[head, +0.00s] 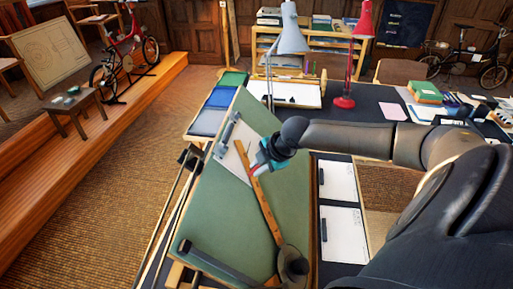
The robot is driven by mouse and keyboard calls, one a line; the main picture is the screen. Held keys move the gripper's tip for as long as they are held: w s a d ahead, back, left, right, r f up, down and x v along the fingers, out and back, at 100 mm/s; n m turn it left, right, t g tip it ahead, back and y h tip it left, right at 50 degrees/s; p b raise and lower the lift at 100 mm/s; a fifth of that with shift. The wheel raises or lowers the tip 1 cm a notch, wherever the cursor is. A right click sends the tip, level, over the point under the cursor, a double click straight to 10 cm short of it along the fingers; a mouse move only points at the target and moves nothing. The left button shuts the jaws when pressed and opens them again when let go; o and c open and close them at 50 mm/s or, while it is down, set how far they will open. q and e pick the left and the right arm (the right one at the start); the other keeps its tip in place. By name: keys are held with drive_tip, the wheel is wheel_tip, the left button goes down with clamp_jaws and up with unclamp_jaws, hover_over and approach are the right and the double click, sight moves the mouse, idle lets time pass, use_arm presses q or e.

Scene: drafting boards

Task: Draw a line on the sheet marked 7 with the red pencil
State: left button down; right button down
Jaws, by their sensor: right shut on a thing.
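My right gripper (262,162) reaches in from the right, low over the upper part of the tilted green drafting board (225,215). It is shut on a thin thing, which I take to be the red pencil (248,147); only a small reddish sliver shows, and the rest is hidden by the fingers. A white sheet (231,160) lies on the board under and left of the gripper. Its mark is too small to read, and I cannot tell whether the tip touches it. Two more white sheets (338,180) (343,235) lie right of the board. My left gripper is out of view.
A wooden rule (265,205) crosses the board beside my gripper, down to a dark round head (292,267) with a dark bar (220,264). A grey bar (228,132) lies near the top left. A red lamp (359,50) and books (427,92) stand behind.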

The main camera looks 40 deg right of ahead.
drive_tip(key=shift+p, duration=0.35)
idle(0.6)
drive_tip(key=shift+w+a+f, duration=0.15)
drive_tip(key=shift+w+f, duration=0.1)
drive_tip(key=shift+f, duration=0.1)
idle(0.9)
drive_tip(key=shift+w+r, duration=0.2)
drive_tip(key=shift+w, duration=0.05)
drive_tip(key=shift+w, duration=0.15)
drive_tip(key=shift+w+r, duration=0.15)
drive_tip(key=shift+r, duration=0.05)
idle(0.4)
drive_tip(key=shift+w+r, duration=0.15)
drive_tip(key=shift+w, duration=0.15)
drive_tip(key=shift+w+d+r, duration=0.15)
drive_tip(key=shift+w+d, duration=0.05)
drive_tip(key=shift+d, duration=0.05)
idle(0.3)
drive_tip(key=shift+w+r, duration=0.1)
drive_tip(key=shift+w, duration=0.1)
drive_tip(key=shift+w+d+r+p, duration=0.2)
drive_tip(key=shift+w+r+p, duration=0.1)
drive_tip(key=shift+w+p, duration=0.2)
idle(0.8)
